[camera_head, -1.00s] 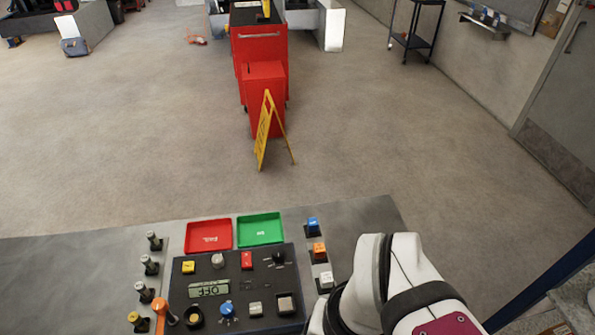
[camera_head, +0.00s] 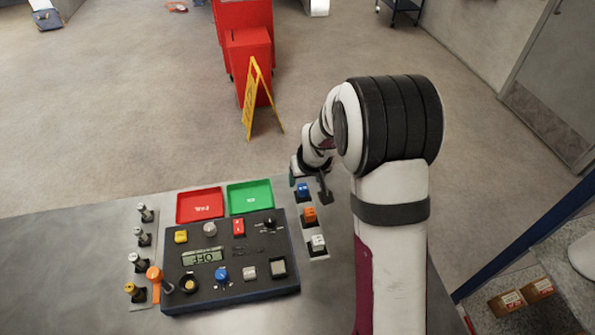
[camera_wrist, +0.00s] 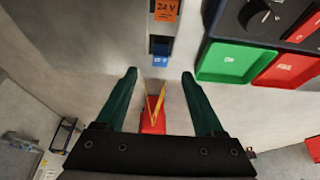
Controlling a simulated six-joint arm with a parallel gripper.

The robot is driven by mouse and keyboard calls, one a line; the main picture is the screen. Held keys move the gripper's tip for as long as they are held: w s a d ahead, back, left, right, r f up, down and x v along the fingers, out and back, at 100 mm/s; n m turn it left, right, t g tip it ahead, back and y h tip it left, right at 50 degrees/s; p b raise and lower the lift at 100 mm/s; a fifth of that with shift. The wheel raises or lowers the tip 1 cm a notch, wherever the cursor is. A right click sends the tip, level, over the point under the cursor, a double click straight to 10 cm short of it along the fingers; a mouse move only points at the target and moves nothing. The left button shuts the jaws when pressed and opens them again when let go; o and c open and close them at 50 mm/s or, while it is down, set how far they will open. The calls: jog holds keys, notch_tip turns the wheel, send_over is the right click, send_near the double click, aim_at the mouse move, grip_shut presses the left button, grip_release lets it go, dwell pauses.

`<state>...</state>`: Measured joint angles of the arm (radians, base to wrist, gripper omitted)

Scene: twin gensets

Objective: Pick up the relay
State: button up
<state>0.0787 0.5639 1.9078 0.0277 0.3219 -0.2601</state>
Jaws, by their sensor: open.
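Three relay-like blocks stand in a row on a strip right of the control panel: a blue one (camera_head: 302,189), an orange one (camera_head: 309,214) and a white one (camera_head: 318,242). My gripper (camera_head: 309,185) is open at the blue block, at the far end of the row. In the wrist view the open, empty fingers (camera_wrist: 159,75) point toward the blue block (camera_wrist: 160,61), which lines up between them just past the tips. The orange block (camera_wrist: 166,10), marked 24 V, is farther along. I cannot tell the height of the tips above the blue block.
A red tray (camera_head: 200,205) and a green tray (camera_head: 249,197) lie left of the row. The control panel (camera_head: 240,288) with knobs and an OFF display is nearer. Several upright plugs stand at its left. A yellow floor sign (camera_head: 249,100) stands beyond the table.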

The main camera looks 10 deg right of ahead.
aim_at(303, 187)
jog(key=x, duration=0.8)
jog(key=shift+f, duration=0.15)
grip_shut()
